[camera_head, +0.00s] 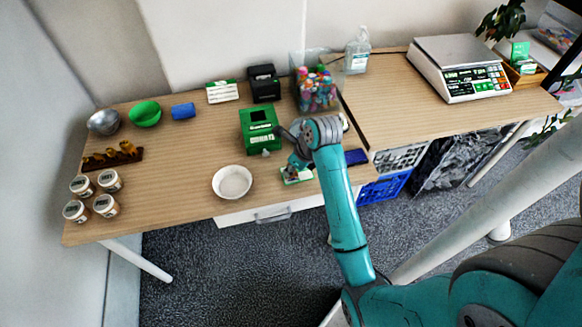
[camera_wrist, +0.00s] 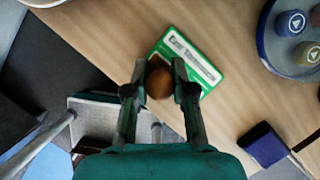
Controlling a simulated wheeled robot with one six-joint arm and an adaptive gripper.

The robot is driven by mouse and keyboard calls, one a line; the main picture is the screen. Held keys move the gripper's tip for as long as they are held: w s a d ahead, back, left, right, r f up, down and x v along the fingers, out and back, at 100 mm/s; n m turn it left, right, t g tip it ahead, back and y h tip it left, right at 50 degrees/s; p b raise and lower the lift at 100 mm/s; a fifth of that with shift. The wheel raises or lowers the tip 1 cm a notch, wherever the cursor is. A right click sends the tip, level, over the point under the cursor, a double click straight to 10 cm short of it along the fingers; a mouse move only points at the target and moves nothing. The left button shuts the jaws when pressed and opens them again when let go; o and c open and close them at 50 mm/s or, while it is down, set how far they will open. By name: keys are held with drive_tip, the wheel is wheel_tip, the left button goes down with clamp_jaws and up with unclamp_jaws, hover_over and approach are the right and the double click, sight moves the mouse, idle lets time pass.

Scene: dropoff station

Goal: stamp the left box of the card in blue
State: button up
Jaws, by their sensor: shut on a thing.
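My gripper (camera_wrist: 159,92) is shut on a stamp (camera_wrist: 159,83), whose round brown wooden knob shows between the fingers. The stamp's lower part and its ink colour are hidden. The card (camera_wrist: 200,65), white with a green border and dark print, lies on the table under and just beyond the fingers. The stamp appears over its lower left part; I cannot tell whether they touch. The card's boxes are not readable. In the head view the card (camera_head: 290,178) is partly hidden by my gripper (camera_head: 297,164). A dark blue pad (camera_wrist: 265,146) lies to the right; it also shows in the head view (camera_head: 356,157).
A round blue-grey tray (camera_wrist: 268,50) with several round pieces stands at upper right in the wrist view. A white bowl (camera_head: 232,182) stands left of the card, a green box (camera_head: 259,140) behind it. The table's front edge is close. Free tabletop lies farther left.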

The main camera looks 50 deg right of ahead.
drive_tip(key=shift+f, duration=0.45)
idle(0.9)
drive_tip(key=shift+r, duration=3.5)
